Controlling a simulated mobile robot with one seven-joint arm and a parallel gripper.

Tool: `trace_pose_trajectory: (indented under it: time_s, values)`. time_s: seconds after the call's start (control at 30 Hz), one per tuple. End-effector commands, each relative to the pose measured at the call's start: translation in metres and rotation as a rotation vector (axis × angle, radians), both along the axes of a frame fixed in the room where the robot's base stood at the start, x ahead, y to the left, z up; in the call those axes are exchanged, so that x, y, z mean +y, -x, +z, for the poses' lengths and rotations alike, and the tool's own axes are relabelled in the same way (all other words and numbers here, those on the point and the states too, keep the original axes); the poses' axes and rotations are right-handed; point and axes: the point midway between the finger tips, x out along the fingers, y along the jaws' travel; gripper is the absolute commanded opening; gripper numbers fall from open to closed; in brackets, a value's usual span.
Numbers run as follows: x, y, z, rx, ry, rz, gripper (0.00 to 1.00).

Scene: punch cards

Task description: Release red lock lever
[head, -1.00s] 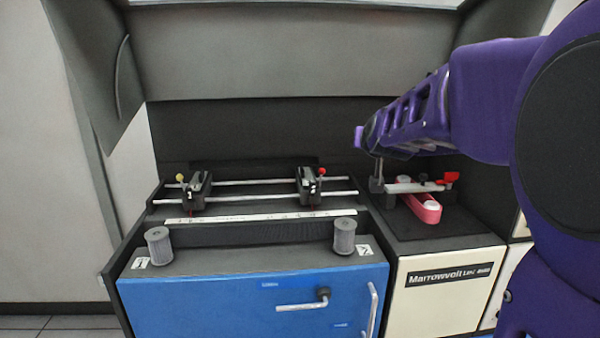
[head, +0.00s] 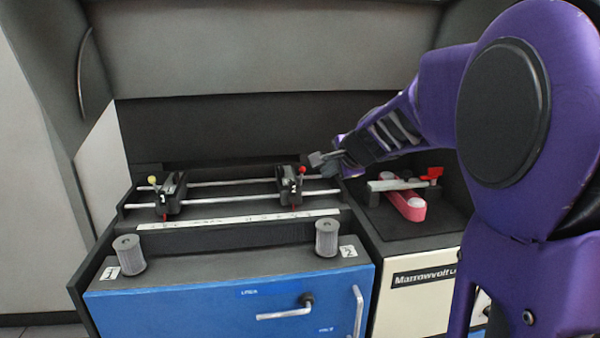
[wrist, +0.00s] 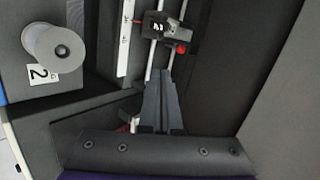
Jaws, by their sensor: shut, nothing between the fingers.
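A black carriage (head: 291,188) with a red ball-topped lever (head: 303,171) rides on two rails. In the wrist view the carriage (wrist: 163,27) is beyond my fingertips, with its red knob (wrist: 181,48) at its near side. My gripper (head: 318,158) is right beside the red ball in the head view, its fingers together and empty. In the wrist view my gripper (wrist: 159,76) points at the carriage; I cannot tell if it touches the knob. Another red lever (head: 434,172) stands on the right-hand unit, by a pink belt loop (head: 407,205).
A left carriage with a yellow knob (head: 152,180) sits on the same rails (head: 235,182). Two grey spools (head: 128,255) (head: 327,238) stand in front, above a blue panel (head: 225,312). Dark walls close in the back and right side.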

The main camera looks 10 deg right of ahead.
Motion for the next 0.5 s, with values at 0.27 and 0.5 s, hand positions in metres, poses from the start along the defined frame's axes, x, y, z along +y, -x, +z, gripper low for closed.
trace_pose_trajectory:
  time_s: [0.27, 0.5]
  values:
    - [0.002, -0.01, -0.008, 0.0, 0.002, 0.0, 0.0]
    - [0.009, -0.046, -0.037, 0.003, 0.002, 0.002, 0.0]
